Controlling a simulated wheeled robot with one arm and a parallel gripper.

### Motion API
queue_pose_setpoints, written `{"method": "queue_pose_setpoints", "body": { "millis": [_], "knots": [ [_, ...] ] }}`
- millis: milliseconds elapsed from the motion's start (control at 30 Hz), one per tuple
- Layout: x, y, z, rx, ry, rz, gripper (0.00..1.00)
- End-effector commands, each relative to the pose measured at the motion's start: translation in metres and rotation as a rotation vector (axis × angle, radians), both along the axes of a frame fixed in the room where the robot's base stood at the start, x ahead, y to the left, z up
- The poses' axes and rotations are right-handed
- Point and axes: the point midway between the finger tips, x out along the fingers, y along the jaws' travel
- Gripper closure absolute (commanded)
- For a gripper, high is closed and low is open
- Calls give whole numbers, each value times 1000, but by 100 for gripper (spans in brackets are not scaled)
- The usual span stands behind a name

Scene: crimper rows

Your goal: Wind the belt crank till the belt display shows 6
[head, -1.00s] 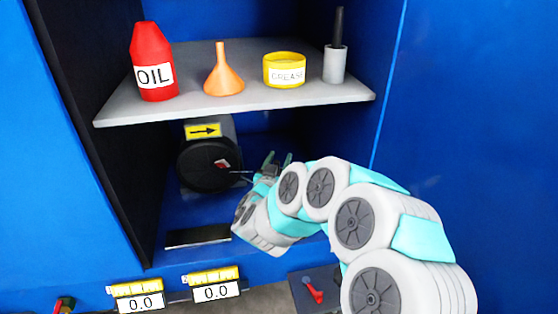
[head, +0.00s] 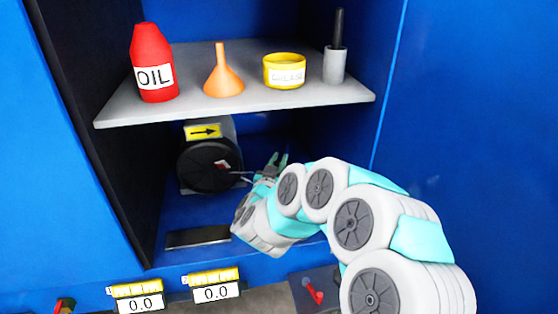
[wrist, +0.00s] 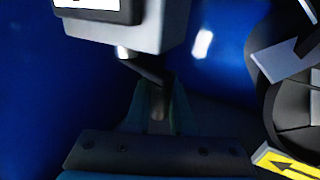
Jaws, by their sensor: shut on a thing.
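My gripper (head: 277,161) is inside the blue cabinet below the shelf, to the right of a black drum. In the wrist view my gripper (wrist: 158,92) is shut on the handle of a small crank (wrist: 146,72). The crank's dark arm runs from a silver shaft under a grey box (wrist: 150,28). A white display panel (wrist: 88,3) on that box is cut off by the picture's top edge, and its reading cannot be made out. In the head view I cannot make out the crank or this box.
The black drum (head: 207,166) carries a yellow arrow label (head: 203,131). The grey shelf (head: 240,108) above holds oil, a funnel, grease and a brush in a cup. A dark plate (head: 197,238) lies on the cabinet floor. Two gauges in front (head: 140,304) (head: 217,292) read 0.0. A red lever (head: 313,291) is at the bottom.

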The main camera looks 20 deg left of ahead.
Motion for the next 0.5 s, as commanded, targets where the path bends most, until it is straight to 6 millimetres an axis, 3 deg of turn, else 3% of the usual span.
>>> {"method": "queue_pose_setpoints", "body": {
  "millis": [500],
  "knots": [
    [6, 5, 6, -1, -1, -188, 100]
  ]
}}
